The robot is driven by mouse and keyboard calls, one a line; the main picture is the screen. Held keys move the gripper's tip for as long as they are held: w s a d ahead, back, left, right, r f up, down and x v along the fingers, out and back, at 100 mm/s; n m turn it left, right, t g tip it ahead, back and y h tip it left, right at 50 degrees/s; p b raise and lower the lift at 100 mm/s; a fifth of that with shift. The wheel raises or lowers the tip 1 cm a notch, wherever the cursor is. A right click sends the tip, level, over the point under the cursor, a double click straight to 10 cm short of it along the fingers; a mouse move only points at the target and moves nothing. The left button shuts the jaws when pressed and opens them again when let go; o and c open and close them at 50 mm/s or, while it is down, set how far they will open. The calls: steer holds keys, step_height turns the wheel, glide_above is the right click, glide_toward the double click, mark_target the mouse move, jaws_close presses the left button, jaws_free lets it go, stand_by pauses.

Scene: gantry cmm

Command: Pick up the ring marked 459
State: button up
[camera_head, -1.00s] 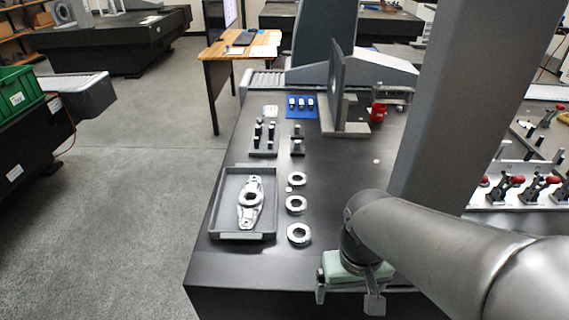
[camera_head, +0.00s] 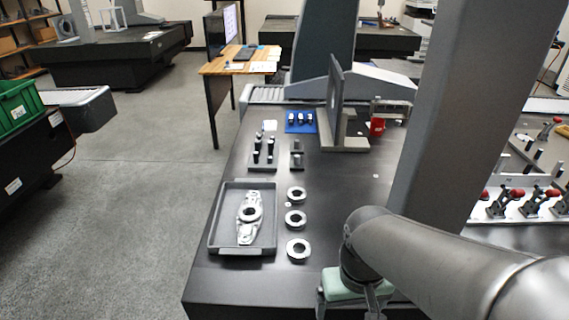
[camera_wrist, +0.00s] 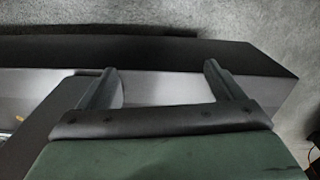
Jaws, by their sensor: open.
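Three metal rings lie in a column on the dark table: a far ring (camera_head: 296,194), a middle ring (camera_head: 295,220) and a near ring (camera_head: 298,249). Their markings are too small to read, so I cannot tell which is 459. My gripper (camera_wrist: 160,82) is open and empty in the wrist view, over the table's dark edge, with no ring between its fingers. In the head view my gripper's green body stands to the right of and nearer than the near ring; its fingertips are partly cut off by the lower picture edge.
A grey tray (camera_head: 213,236) left of the rings holds a metal casting (camera_head: 247,230). Behind stand a block with dark pins (camera_head: 262,158), a blue mat (camera_head: 289,127) and an upright plate on a bracket (camera_head: 345,142). A large grey column rises on the right. Bare table lies right of the rings.

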stand_by(0.4)
steer(key=c, duration=1.1)
steer(key=shift+o, duration=0.2)
